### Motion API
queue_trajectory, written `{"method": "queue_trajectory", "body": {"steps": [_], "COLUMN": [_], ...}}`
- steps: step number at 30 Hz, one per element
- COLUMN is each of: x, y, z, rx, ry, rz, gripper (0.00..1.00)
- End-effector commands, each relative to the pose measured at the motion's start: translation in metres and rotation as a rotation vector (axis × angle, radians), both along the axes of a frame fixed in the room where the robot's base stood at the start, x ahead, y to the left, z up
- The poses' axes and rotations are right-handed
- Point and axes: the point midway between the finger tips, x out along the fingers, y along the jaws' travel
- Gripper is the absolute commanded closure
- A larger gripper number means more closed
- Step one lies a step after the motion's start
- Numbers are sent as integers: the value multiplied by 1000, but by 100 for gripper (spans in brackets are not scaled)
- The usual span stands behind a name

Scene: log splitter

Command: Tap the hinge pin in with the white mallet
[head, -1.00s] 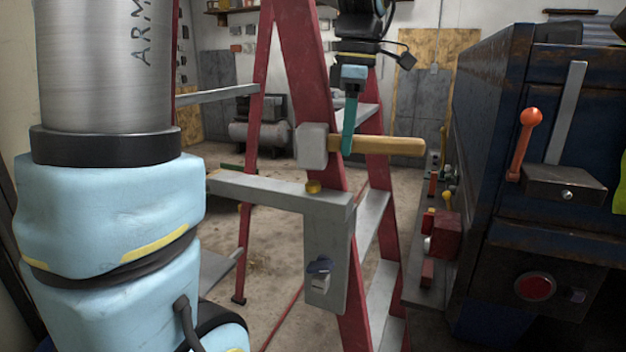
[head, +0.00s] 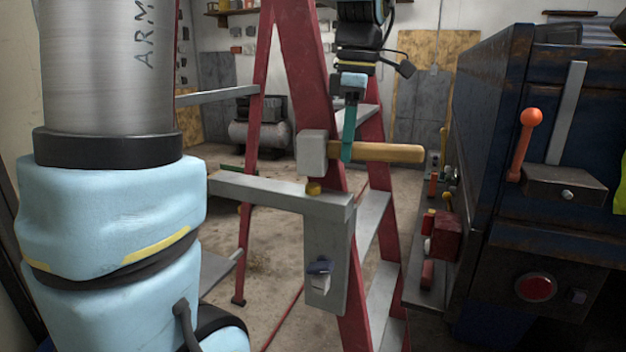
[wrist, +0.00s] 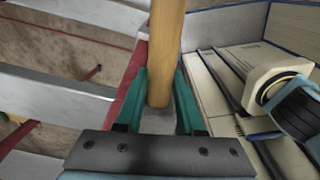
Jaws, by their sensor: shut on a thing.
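The mallet has a pale grey-white block head (head: 312,152) and a wooden handle (head: 385,152). My gripper (head: 347,150) is shut on the handle close to the head and holds the mallet level, head to the left. The wrist view shows the handle (wrist: 166,50) between the teal fingers (wrist: 160,105). A small brass-coloured hinge pin (head: 313,187) stands in the top of a grey bracket (head: 275,190), below the mallet head. Only its rounded top shows. The head is just above the pin; I cannot tell if they touch.
A red stepladder (head: 300,60) stands directly behind the bracket. The dark blue log splitter (head: 500,130) with an orange-knobbed lever (head: 529,120) fills the right. A narrow ledge (head: 428,275) with red parts runs along its left side. Open floor shows at left.

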Motion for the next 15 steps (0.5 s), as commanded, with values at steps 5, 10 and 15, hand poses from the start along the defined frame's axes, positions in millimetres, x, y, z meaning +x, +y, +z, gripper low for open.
{"method": "queue_trajectory", "body": {"steps": [5, 10, 15], "x": [0, 0, 0], "y": [0, 0, 0], "z": [7, 23, 39], "rx": [0, 0, 0], "ry": [-1, -1, -1], "rz": [0, 0, 0], "gripper": [100, 100, 100]}}
